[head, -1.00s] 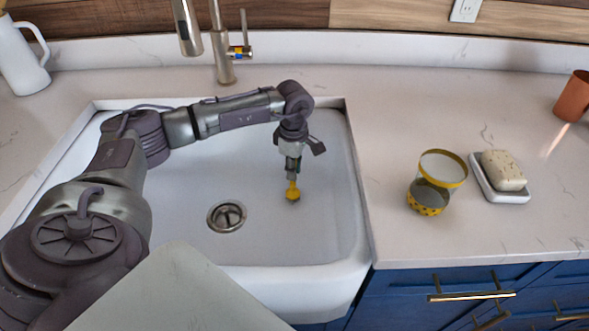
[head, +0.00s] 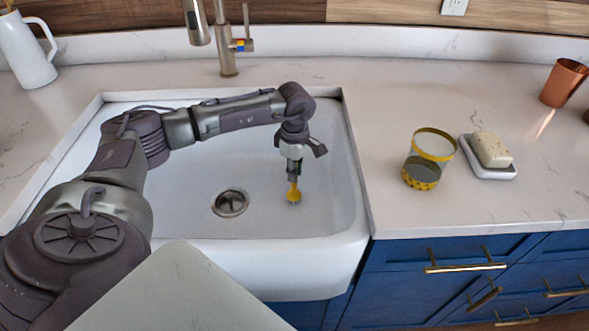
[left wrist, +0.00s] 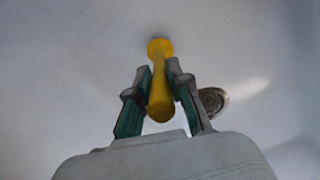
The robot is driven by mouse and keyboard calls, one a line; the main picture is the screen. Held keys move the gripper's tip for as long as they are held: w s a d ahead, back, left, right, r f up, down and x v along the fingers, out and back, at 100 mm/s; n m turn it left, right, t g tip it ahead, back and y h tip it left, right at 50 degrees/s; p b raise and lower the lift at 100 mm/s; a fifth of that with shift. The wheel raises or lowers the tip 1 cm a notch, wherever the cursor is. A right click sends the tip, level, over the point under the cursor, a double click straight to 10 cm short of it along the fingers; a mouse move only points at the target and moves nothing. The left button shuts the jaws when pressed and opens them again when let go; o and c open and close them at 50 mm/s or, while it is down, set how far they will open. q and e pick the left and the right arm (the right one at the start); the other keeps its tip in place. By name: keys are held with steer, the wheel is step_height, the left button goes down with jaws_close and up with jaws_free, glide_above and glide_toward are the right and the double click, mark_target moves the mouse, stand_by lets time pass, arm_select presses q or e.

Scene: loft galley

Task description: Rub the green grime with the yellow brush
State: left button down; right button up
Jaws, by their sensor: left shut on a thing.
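The yellow brush (head: 293,191) is upright, head down, inside the white sink to the right of the drain. My left gripper (head: 293,178) is shut on its handle from above. In the left wrist view the brush (left wrist: 159,88) stands between the two fingers of my left gripper (left wrist: 159,82), its head toward the sink floor. Whether the bristles touch the floor I cannot tell. I see no green grime in either view; any under the brush head is hidden. My right gripper is not in view.
The sink (head: 250,250) has raised walls and a round drain (head: 230,203). A faucet (head: 228,50) stands behind it. On the right counter are a yellow-rimmed glass (head: 433,145), a soap bar (head: 491,149) on a white dish and a copper cup (head: 563,84). A white pitcher (head: 27,55) stands at left.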

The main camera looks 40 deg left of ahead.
arm_select(q)
step_height(320, 180, up, 5)
steer(key=p, duration=0.2)
steer(key=shift+f+p, duration=0.2)
steer(key=shift+p, duration=0.2)
steer(key=shift+r+p, duration=0.5)
steer(key=shift+r, duration=0.35)
steer(key=shift+r+p, duration=0.6)
steer(key=shift+r, duration=0.3)
steer(key=shift+s, duration=0.1)
